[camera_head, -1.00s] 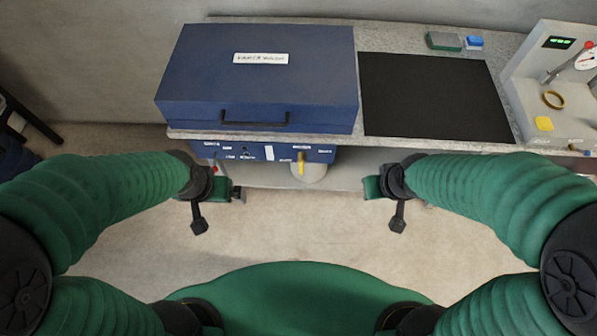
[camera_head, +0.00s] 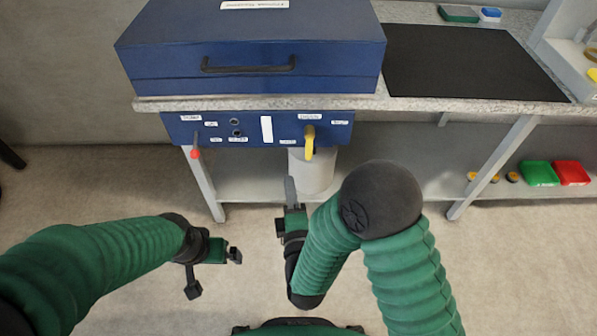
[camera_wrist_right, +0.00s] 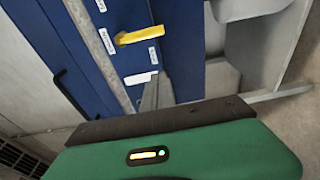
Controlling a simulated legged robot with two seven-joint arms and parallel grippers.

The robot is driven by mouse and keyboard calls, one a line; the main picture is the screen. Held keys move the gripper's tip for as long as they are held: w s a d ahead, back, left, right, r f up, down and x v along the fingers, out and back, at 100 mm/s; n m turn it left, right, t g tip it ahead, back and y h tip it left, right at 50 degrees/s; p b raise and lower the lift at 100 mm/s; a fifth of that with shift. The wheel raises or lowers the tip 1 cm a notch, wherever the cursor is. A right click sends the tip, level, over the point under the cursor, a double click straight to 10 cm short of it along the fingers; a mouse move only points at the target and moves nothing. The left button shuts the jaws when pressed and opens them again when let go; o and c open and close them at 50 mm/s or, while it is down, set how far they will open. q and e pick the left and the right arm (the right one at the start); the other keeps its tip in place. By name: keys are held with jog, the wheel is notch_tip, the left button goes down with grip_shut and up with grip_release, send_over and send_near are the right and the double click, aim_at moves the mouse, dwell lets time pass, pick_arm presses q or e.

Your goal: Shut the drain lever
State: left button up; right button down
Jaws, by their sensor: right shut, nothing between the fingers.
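A yellow lever (camera_head: 309,143) hangs down on the right part of the blue panel (camera_head: 258,130) under the worktop; it also shows in the right wrist view (camera_wrist_right: 139,36). A red-tipped lever (camera_head: 195,150) hangs at the panel's left end. The small labels are too blurred to tell which is the drain lever. My right gripper (camera_head: 290,186) is shut and empty, its fingers pointing up, below and slightly left of the yellow lever. In the right wrist view its fingers (camera_wrist_right: 148,98) are apart from the lever. My left gripper (camera_head: 233,256) is low at the left, away from the panel.
A large blue case (camera_head: 250,70) with a black handle stands on the worktop, beside a black mat (camera_head: 465,62). A pale cylinder (camera_head: 314,172) stands below the panel, behind my right gripper. Green (camera_head: 538,174) and red (camera_head: 571,173) trays lie on the lower shelf.

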aim_at(309, 144)
jog(key=shift+d+r, duration=0.15)
jog(key=w+a+b, duration=0.1)
jog(key=w+b, duration=0.3)
jog(key=w, duration=0.6)
jog(key=d, duration=0.3)
jog(key=shift+s+d+b, duration=0.25)
jog(key=shift+s+b, duration=0.15)
